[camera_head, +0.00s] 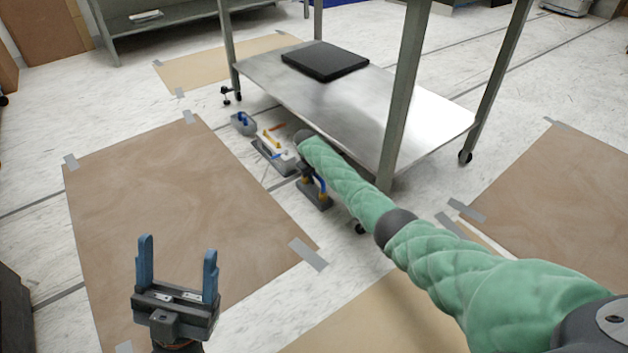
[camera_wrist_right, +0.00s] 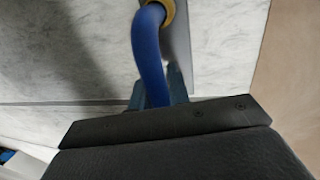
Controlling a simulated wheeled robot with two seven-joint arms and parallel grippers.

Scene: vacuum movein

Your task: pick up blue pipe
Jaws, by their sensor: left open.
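The blue pipe (camera_wrist_right: 149,50) is a curved tube in the right wrist view. Its far end meets a yellow ring (camera_wrist_right: 168,12) by a grey surface. My right gripper (camera_wrist_right: 156,85) has a finger on each side of the pipe, close against it, and looks shut on it. In the head view the pipe (camera_head: 321,186) shows small, beside a dark grey holder (camera_head: 314,201) on the floor. My right arm partly hides the gripper there. My left gripper (camera_head: 178,247) is open and empty at the lower left, apart from the pipe.
A metal table with a low shelf (camera_head: 390,112) stands right behind my right arm; its legs and casters are close by. A black flat box (camera_head: 325,61) lies on the shelf. A tray of parts (camera_head: 272,160) and a grey-blue item (camera_head: 243,123) sit further left. Taped brown sheets (camera_head: 180,200) cover the floor.

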